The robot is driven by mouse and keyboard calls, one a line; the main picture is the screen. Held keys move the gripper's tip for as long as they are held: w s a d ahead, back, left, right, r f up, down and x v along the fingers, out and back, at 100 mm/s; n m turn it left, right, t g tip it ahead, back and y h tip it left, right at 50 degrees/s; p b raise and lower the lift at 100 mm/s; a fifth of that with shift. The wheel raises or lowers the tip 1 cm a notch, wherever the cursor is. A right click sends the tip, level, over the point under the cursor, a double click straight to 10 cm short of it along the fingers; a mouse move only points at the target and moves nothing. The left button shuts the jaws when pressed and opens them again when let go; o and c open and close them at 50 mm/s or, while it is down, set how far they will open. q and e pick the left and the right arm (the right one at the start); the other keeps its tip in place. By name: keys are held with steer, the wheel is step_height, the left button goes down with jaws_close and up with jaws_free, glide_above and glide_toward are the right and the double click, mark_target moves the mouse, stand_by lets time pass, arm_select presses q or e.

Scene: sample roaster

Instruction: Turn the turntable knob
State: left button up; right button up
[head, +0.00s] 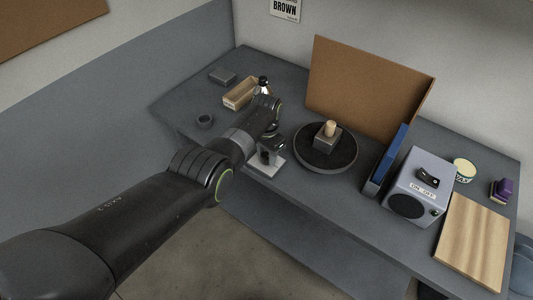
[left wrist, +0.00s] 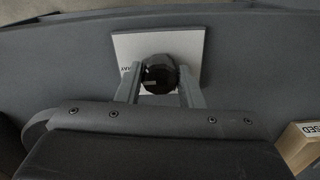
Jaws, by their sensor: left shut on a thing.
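The turntable knob (left wrist: 160,72) is a dark faceted knob on a light square plate (left wrist: 192,42) with small lettering. My left gripper (left wrist: 160,88) is shut on the knob, one finger on each side of it, in the left wrist view. In the head view my left gripper (head: 268,153) is over the plate (head: 272,166) near the table's front edge, and my arm hides most of the knob. The round dark turntable (head: 310,162) is just to the right, with a grey block (head: 326,141) and a tan cylinder (head: 330,128) on it. My right gripper is out of view.
A brown panel (head: 365,85) stands behind the turntable. A grey box (head: 417,184) with an ON OFF switch and a blue panel (head: 385,160) are to the right, beside a wooden board (head: 472,243). A wooden tray (head: 238,95) and dark ring (head: 205,121) lie left.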

mark_target(266, 155)
arm_select(q)
steer(key=shift+w, duration=0.1)
stand_by(0.5)
steer(key=o, duration=1)
steer(key=shift+r, duration=0.1)
steer(key=shift+r, duration=0.3)
step_height(266, 155, up, 5)
steer(key=shift+r+p, duration=0.1)
steer(key=shift+p, duration=1)
step_height(266, 155, up, 12)
steer(key=b, duration=0.1)
steer(key=shift+f, duration=0.25)
steer(key=shift+f, duration=0.1)
